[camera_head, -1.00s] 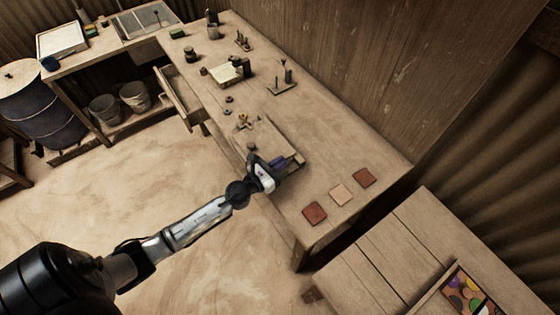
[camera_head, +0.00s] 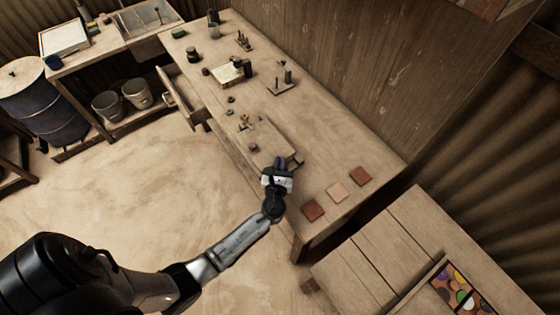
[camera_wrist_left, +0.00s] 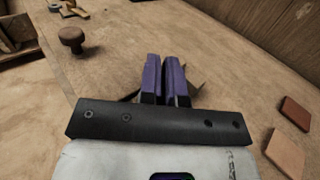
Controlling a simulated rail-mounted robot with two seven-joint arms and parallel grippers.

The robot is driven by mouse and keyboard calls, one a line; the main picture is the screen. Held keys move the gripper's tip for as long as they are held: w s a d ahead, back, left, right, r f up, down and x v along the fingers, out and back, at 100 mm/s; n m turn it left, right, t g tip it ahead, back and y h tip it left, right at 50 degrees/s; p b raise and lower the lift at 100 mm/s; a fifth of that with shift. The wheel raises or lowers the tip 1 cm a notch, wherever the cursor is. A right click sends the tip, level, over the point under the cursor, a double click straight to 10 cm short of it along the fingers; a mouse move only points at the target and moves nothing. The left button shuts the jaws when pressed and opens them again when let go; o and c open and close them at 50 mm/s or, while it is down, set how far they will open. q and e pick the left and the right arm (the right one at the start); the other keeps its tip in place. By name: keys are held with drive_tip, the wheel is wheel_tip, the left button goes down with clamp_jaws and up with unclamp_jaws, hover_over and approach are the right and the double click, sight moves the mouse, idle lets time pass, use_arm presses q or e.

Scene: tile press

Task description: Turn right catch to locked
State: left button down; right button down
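My left gripper (camera_head: 279,166) is over the near edge of the long bench, at the right end of the wooden press board (camera_head: 264,137). In the left wrist view its purple fingers (camera_wrist_left: 164,78) are close together with only a thin gap, and nothing shows between them. A small dark and tan part (camera_wrist_left: 198,86) shows just behind the fingers; they hide most of it, so I cannot tell whether it is the right catch or whether they touch it. A round dark knob (camera_wrist_left: 72,38) stands to the left, and it also shows in the head view (camera_head: 253,148). My right gripper is not in view.
Several tiles, one of them dark red (camera_head: 313,210), lie on the bench to the right of the gripper. A brass-coloured part (camera_head: 245,121) stands at the board's far left. An open drawer (camera_head: 184,97) juts out farther left. A wooden wall backs the bench.

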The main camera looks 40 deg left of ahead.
use_arm(q)
drive_tip(key=n+g+y, duration=0.2)
drive_tip(key=g+y, duration=0.1)
drive_tip(key=n+g+y+b, duration=0.1)
drive_tip(key=n+g+y, duration=0.1)
drive_tip(key=shift+f, duration=0.3)
drive_tip(key=shift+n+g, duration=0.4)
drive_tip(key=shift+n, duration=0.1)
drive_tip(key=shift+s+n+g+y, duration=0.1)
drive_tip(key=shift+n+g+y, duration=0.2)
drive_tip(key=shift+g+y, duration=0.1)
